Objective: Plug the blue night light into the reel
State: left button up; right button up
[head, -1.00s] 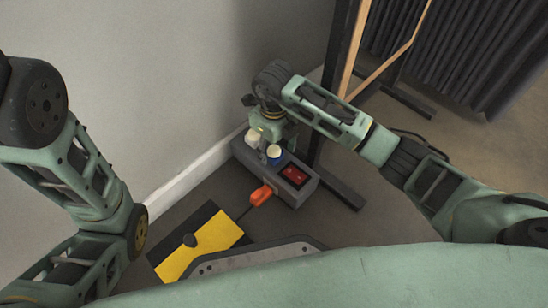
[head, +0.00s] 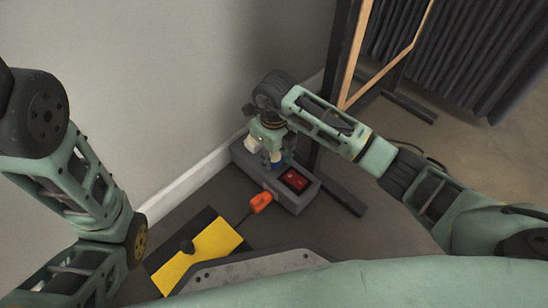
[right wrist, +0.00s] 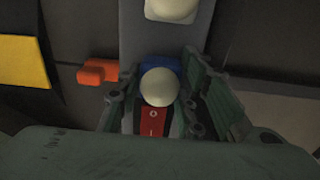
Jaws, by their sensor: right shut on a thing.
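The reel is a long grey box (head: 244,160) on the floor by the wall, with a red switch (head: 295,179) at its near end. The blue night light (head: 276,157), a blue body with a cream dome, is at the reel's top between the cream light and the switch. It also shows in the right wrist view (right wrist: 160,87). My right gripper (head: 272,147) is over it, and its fingers are shut on it from both sides. The light's underside is hidden, so I cannot tell whether it is seated in a socket. My left gripper is out of view.
A second, cream-domed light (head: 251,145) stands farther along the reel. An orange piece (head: 260,202) on a black lead lies against the reel's near side. A yellow and black panel (head: 205,248) lies nearer. A dark rack frame (head: 345,195) stands close on the right.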

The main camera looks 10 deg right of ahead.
jog(key=shift+c, duration=0.4)
notch_tip(320, 180, up, 9)
jog(key=p, duration=0.7)
jog(key=shift+r, duration=0.5)
